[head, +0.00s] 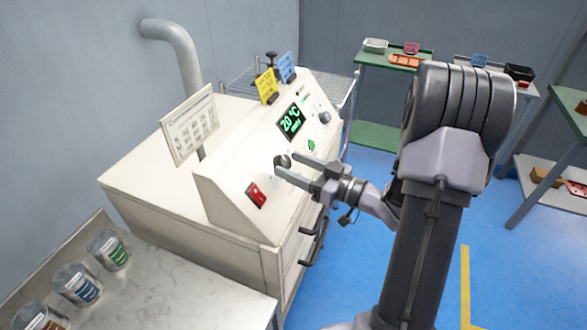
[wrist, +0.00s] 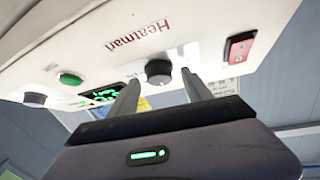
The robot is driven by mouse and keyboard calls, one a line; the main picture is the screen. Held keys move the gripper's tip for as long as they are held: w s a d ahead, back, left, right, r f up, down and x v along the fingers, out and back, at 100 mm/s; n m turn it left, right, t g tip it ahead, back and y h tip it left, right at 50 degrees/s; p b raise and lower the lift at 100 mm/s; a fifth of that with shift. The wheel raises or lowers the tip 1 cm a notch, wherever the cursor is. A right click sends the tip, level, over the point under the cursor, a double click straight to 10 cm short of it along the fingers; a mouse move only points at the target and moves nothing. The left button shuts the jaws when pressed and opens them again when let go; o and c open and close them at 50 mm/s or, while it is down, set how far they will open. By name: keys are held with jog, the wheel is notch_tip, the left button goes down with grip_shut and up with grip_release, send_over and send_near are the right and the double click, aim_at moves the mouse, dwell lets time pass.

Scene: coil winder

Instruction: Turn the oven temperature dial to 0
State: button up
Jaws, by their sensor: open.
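The oven (head: 150,190) is a cream cabinet with a sloped control panel. Its green display (head: 291,121) reads 20 °C. A dark round dial (head: 283,160) sits on the panel between the display and the red switch; it also shows in the wrist view (wrist: 158,70). My gripper (head: 287,165) is open, its two fingers pointing at this dial. In the wrist view the dial appears between the fingertips, and whether they touch it I cannot tell. A second dial (head: 324,117) is at the panel's right end. I cannot read either dial's scale.
A red switch (head: 256,195) and a green button (head: 311,146) flank the dial. A sign board (head: 190,125) and yellow and blue tags (head: 267,86) stand on the oven. Several cans (head: 108,250) are on the bench at the lower left.

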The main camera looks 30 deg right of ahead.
jog(key=shift+w, duration=0.15)
grip_shut()
